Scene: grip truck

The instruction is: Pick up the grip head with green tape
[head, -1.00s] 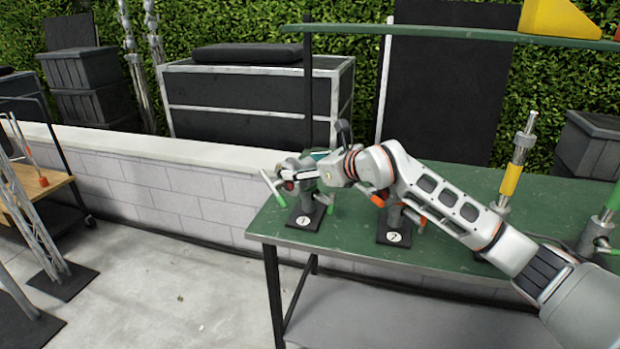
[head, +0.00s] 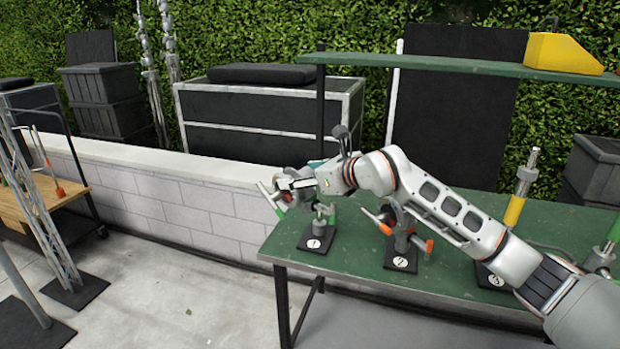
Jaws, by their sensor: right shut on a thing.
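My right gripper (head: 285,186) is shut on the grip head with green tape (head: 279,204) at the table's far left end. The head's grey T-handle and green-taped part stick out to the left of the gripper; the rest is hidden by it. It is held above and left of the stand marked 1 (head: 316,242), whose short post shows beneath the gripper, with a little green beside it. My left gripper is out of view.
A grip head with orange tape (head: 405,235) stands on base 2 to the right. A yellow-taped piece (head: 516,200) stands farther right. The green table (head: 350,262) has a shelf (head: 450,64) above its back edge. A low block wall (head: 190,195) runs behind left.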

